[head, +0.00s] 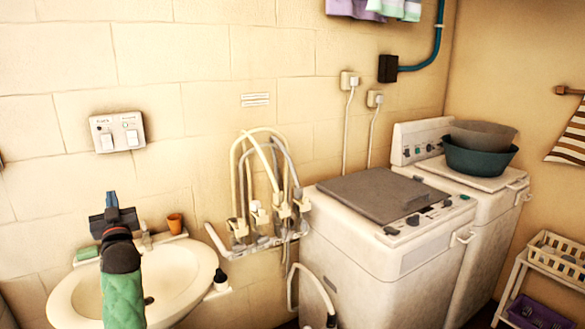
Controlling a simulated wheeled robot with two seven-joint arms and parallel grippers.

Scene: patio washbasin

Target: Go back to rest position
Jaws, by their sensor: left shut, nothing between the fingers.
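My left gripper (112,200) is up in front of the wall, over the back left part of the white washbasin (192,270). It is shut and empty. My left arm, with a green padded sleeve, covers part of the basin. My right gripper is not in view.
A green soap bar (88,253), a terracotta cup (175,223) and a dark bottle (221,280) sit on the basin's rim. A switch plate (118,132) is on the wall. Hoses and taps (262,190) and two washing machines (385,245) stand right. A shelf cart (545,270) is far right.

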